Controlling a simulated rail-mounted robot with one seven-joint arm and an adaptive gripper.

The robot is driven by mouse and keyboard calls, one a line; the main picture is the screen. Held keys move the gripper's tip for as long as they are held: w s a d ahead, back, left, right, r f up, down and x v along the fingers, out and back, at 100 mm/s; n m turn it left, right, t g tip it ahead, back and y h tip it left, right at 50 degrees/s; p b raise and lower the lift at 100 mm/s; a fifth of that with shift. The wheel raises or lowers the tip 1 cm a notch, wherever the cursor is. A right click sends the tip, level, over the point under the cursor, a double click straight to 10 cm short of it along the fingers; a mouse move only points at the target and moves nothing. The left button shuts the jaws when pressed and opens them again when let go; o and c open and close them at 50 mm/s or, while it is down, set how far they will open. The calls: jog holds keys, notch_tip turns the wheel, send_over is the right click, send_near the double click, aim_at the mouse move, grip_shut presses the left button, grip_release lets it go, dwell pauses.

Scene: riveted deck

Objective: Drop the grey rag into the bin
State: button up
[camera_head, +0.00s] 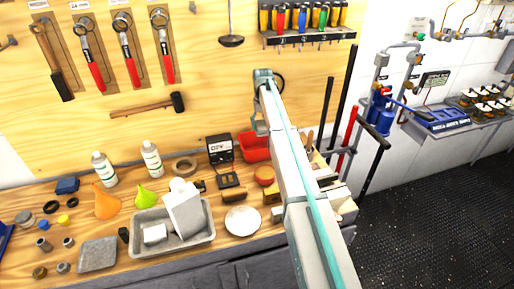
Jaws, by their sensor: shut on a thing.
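A red open bin (254,147) stands at the back of the wooden bench, partly covered by my arm. What lies inside it is hidden. A flat grey piece (97,254) with rounded edges lies at the bench's front left; I cannot tell whether it is the grey rag or a hard slab. No other grey cloth shows clearly. My arm rises from the lower right across the middle of the view and bends near the pegboard. My gripper is not visible; its end is hidden behind the arm, so anything in it is hidden too.
A grey tray (143,249) holds white objects. White bottles (104,168), an orange piece (106,203), a green piece (146,197), a black meter case (221,151) and a pale disc (242,220) crowd the bench. Tools hang on the wooden board (200,60) behind.

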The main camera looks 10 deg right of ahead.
jog(key=shift+f+b, duration=1.2)
jog(key=shift+f, duration=1.7)
jog(key=o, duration=1.2)
jog(key=shift+r, duration=0.15)
notch_tip(320, 180, up, 12)
jog(key=shift+f, duration=0.1)
